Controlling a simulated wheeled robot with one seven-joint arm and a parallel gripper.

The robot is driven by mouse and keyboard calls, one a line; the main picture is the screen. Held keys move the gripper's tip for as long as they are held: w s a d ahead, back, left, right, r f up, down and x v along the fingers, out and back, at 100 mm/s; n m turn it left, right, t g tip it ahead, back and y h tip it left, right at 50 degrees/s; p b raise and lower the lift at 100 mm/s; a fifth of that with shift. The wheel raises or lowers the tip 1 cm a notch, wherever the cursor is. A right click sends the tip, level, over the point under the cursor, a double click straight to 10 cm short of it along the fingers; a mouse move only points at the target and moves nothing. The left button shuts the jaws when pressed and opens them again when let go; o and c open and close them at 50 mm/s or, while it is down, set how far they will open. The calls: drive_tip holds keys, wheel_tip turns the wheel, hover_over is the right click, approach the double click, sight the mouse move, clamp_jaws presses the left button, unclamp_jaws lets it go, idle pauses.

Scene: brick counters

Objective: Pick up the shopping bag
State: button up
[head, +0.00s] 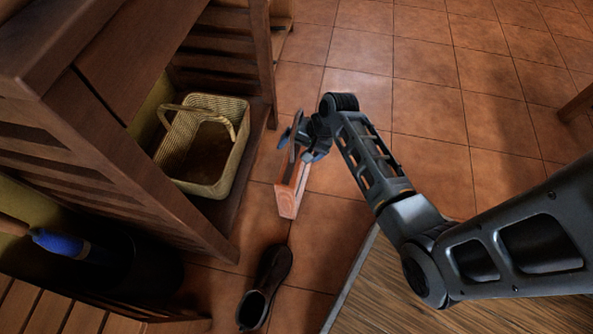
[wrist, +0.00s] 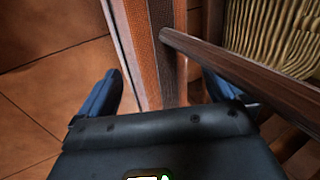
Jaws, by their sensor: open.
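The shopping bag (head: 289,197) is a narrow, orange-pink upright shape on the tiled floor, beside the wooden shelf. Its upper part is partly hidden by my gripper (head: 303,146), which is over it. In the wrist view, a textured orange-brown strip that looks like the bag (wrist: 140,45) runs down between the two blue fingers of my gripper (wrist: 160,88). The fingers are spread wide, one on each side of the strip. I cannot tell whether either finger touches it. A dark brown bar crosses near the right finger.
A wicker basket (head: 205,150) sits on the low wooden shelf (head: 135,185) to the left; its weave also shows in the wrist view (wrist: 275,35). Tiled floor (head: 440,100) is clear to the right.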

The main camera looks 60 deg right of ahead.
drive_tip(key=c, duration=1.6)
drive_tip(key=shift+r, duration=0.15)
